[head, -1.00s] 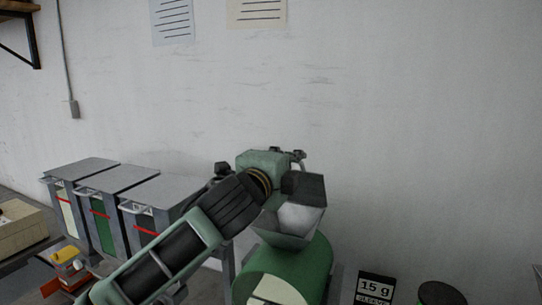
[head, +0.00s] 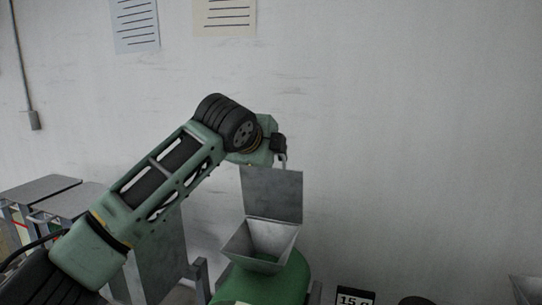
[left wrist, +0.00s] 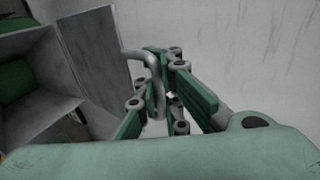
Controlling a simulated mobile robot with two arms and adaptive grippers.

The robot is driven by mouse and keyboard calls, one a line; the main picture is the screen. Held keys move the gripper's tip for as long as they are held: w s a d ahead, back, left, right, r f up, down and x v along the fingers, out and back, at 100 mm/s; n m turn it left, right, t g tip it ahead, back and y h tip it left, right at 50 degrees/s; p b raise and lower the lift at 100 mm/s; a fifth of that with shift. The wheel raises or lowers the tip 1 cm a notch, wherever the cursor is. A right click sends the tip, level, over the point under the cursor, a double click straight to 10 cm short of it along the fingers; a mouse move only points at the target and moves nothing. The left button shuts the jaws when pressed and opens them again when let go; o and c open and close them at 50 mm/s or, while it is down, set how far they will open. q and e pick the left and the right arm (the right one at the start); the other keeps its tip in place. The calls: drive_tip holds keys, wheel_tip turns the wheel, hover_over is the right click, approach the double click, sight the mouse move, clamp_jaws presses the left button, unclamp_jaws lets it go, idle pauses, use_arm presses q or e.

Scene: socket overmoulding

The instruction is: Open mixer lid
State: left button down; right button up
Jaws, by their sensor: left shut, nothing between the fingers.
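The mixer's green body (head: 285,282) carries a grey hopper (head: 240,240) with an open mouth. The grey mixer lid (head: 272,195) stands roughly upright at the back of the hopper. My left gripper (head: 281,150) is at the lid's top edge, by the curved lid handle (left wrist: 152,72). In the left wrist view the gripper's fingers (left wrist: 168,97) are shut beside the handle; whether they touch it I cannot tell. The lid (left wrist: 98,50) and the open hopper (left wrist: 40,95) also show there, to the left. My right gripper is not in view.
Grey-lidded bins (head: 42,190) stand at the left, partly behind my left arm. A "15 g" sign (head: 354,298) is at the lower right of the mixer. A pale wall with paper sheets (head: 135,24) is behind. The space right of the lid is clear.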

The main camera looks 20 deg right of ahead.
use_arm(q)
drive_tip(key=shift+r, duration=0.55)
drive_tip(key=c, duration=2.5)
unclamp_jaws()
drive_tip(key=o, duration=0.6)
drive_tip(key=shift+s+a, duration=0.25)
drive_tip(key=shift+s, duration=0.1)
drive_tip(key=shift+w+f, duration=0.1)
drive_tip(key=shift+f, duration=0.1)
drive_tip(key=v, duration=1.2)
drive_tip(key=shift+f, duration=0.1)
